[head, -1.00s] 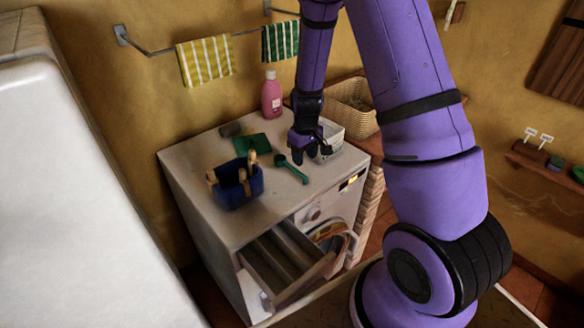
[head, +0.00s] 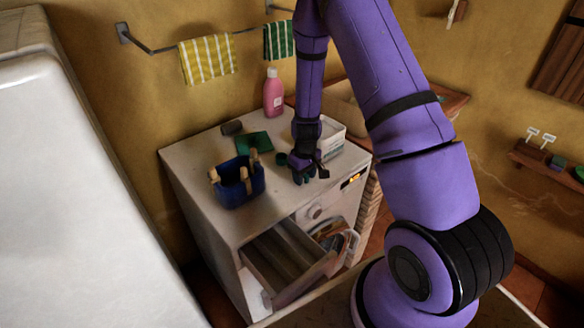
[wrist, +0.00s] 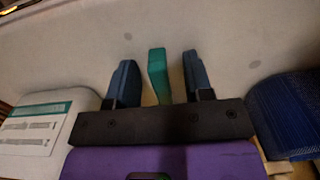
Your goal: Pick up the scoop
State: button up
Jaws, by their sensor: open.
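The green scoop lies on top of the white washing machine (head: 215,225). In the head view my gripper (head: 310,176) hides most of it, and one end of the scoop (head: 281,158) shows just left of the gripper. In the wrist view the scoop's green handle (wrist: 158,78) stands between the two open fingers of my gripper (wrist: 159,64), with a gap on each side. The gripper is low over the machine top, pointing down. The other end of the scoop is hidden under the gripper in the wrist view.
A blue caddy (head: 237,188) with wooden-handled items stands to the left. A white box (head: 333,138) is close on the right. A green cloth (head: 255,142) and a pink bottle (head: 273,93) are behind. A drawer (head: 288,262) hangs open in front.

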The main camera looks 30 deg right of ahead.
grip_shut()
jog(key=shift+r, duration=0.1)
notch_tip(320, 180, up, 10)
jog(key=shift+f, duration=0.1)
dwell(0.6)
